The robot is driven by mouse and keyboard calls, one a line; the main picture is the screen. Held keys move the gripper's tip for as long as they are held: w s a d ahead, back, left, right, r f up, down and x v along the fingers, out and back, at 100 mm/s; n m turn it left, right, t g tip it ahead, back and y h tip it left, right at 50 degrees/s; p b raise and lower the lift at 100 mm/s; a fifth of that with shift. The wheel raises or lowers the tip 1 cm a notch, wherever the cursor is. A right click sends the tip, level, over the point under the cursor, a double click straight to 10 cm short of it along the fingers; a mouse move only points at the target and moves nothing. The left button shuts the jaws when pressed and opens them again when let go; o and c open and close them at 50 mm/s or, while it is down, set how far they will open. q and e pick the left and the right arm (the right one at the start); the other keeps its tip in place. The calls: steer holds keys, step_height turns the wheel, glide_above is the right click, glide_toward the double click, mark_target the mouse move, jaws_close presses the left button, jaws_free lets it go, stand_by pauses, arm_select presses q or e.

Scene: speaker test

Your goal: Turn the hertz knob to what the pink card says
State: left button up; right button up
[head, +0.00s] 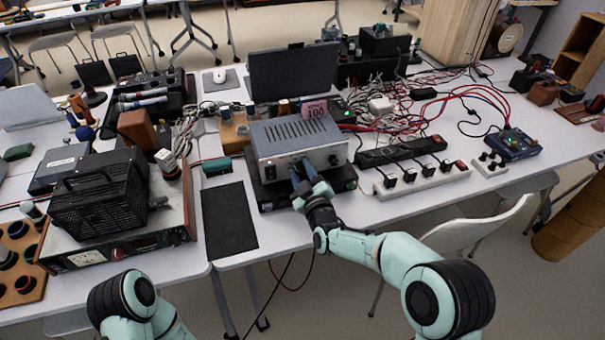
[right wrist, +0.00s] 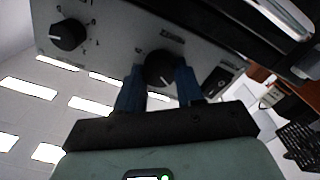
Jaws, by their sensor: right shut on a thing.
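The grey metal instrument box (head: 298,137) stands on a black unit near the table's front edge. The pink card (head: 314,108) stands behind its top and seems to read 100. My right gripper (head: 303,178) is at the box's front panel. In the right wrist view its blue fingers (right wrist: 160,88) are shut on a round black knob (right wrist: 160,68) with a white pointer line, one finger on each side. A second black knob (right wrist: 68,35) with scale marks sits apart at the left. The held knob's label is too blurred to read. My left gripper is out of the head view.
A black power strip (head: 400,150) and a white power strip (head: 422,180) lie right of the box. A black mat (head: 229,220) lies left of it. A monitor (head: 290,72) stands behind. Red and black cables spread over the right of the table.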

stand_by(0.4)
steer(key=o, duration=1)
steer(key=shift+o, duration=0.2)
steer(key=v, duration=1.3)
steer(key=shift+s, duration=0.2)
steer(key=shift+d, duration=0.1)
